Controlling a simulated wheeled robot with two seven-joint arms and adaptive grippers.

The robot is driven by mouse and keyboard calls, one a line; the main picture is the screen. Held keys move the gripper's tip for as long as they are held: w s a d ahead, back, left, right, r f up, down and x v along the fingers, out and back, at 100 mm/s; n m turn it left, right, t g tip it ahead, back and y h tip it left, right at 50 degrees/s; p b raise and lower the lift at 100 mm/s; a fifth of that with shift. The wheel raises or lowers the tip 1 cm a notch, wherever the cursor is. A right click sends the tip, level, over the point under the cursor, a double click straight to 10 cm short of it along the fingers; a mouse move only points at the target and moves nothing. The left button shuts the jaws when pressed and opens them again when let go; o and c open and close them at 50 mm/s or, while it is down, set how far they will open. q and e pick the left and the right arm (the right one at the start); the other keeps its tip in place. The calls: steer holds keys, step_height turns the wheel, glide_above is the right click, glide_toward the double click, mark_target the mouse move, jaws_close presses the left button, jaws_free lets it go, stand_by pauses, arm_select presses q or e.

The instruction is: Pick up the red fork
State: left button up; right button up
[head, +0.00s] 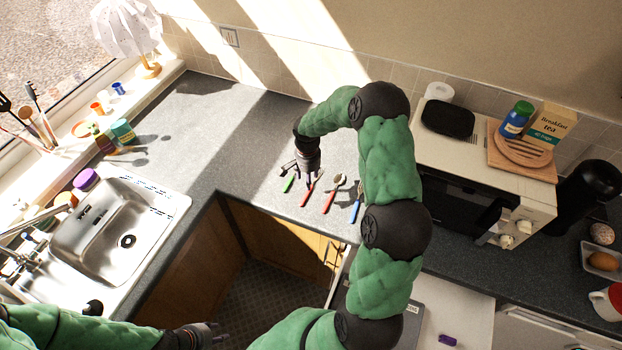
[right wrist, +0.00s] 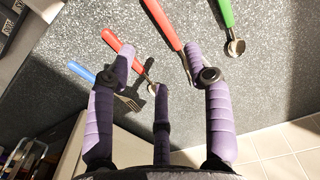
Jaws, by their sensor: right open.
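Several utensils lie in a row on the grey counter (head: 240,115). A red-handled utensil (head: 305,197), also in the right wrist view (right wrist: 166,28), lies second from left; its far end is partly hidden by my finger, so I cannot confirm tines. Beside it is a red-handled spoon (head: 328,203), its bowl visible in the right wrist view (right wrist: 151,89). A green-handled utensil (head: 288,184) and a blue-handled fork (head: 355,211) flank them. My right gripper (right wrist: 153,60) is open and empty above the utensils. My left gripper (head: 216,333) appears open and empty, low in front of the counter.
A microwave (head: 468,190) stands right of my right arm, carrying a black object, a wooden board (head: 520,160) and a blue bottle (head: 516,120). A sink (head: 110,225) is at left. The counter behind the utensils is largely clear up to the tiled wall.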

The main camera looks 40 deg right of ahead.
glide_above(306, 197)
steer(key=d, duration=0.1)
step_height(306, 197, down, 5)
steer(key=shift+r, duration=0.1)
steer(key=shift+a+f, duration=0.1)
steer(key=shift+f, duration=0.25)
steer(key=shift+a+f+p, duration=0.2)
steer(key=shift+f+p, duration=0.35)
steer(key=shift+f, duration=1.65)
steer(key=shift+c, duration=0.3)
jaws_close()
